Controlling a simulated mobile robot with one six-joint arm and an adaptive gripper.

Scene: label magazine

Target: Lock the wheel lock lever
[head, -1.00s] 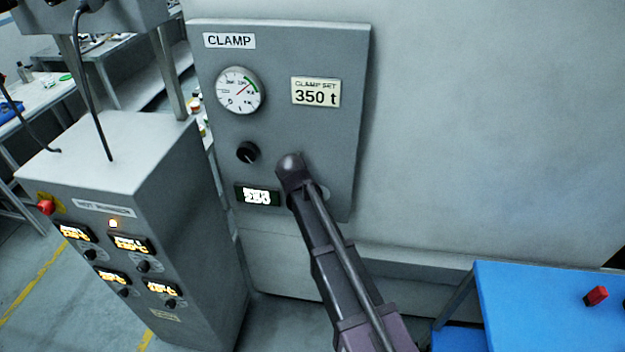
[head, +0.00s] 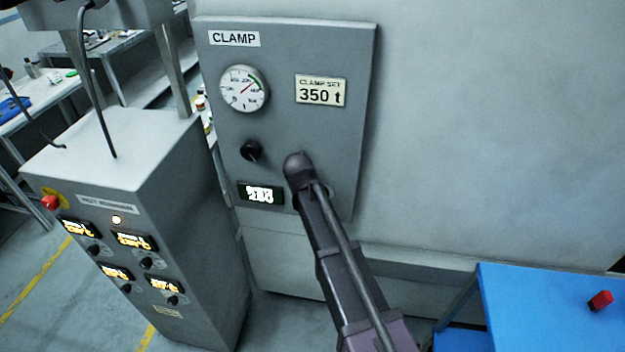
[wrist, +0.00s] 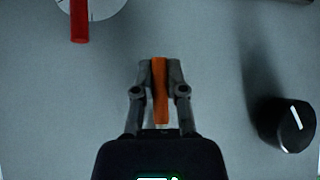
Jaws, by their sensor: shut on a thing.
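In the wrist view an orange lever (wrist: 159,88) stands between the two fingers of my gripper (wrist: 160,85), against a grey panel. The fingers are shut on it, one on each side. It looks like the wheel lock lever, but no label for it shows. In the head view my arm reaches up to the lower part of the grey CLAMP panel (head: 350,130). My arm hides the gripper and the lever there.
The wrist view shows a black knob (wrist: 285,124) at right and a red bar (wrist: 79,18) over a white disc at top left. The head view shows a pressure gauge (head: 244,88), a grey control cabinet (head: 185,225) at left and a blue table (head: 540,310) at lower right.

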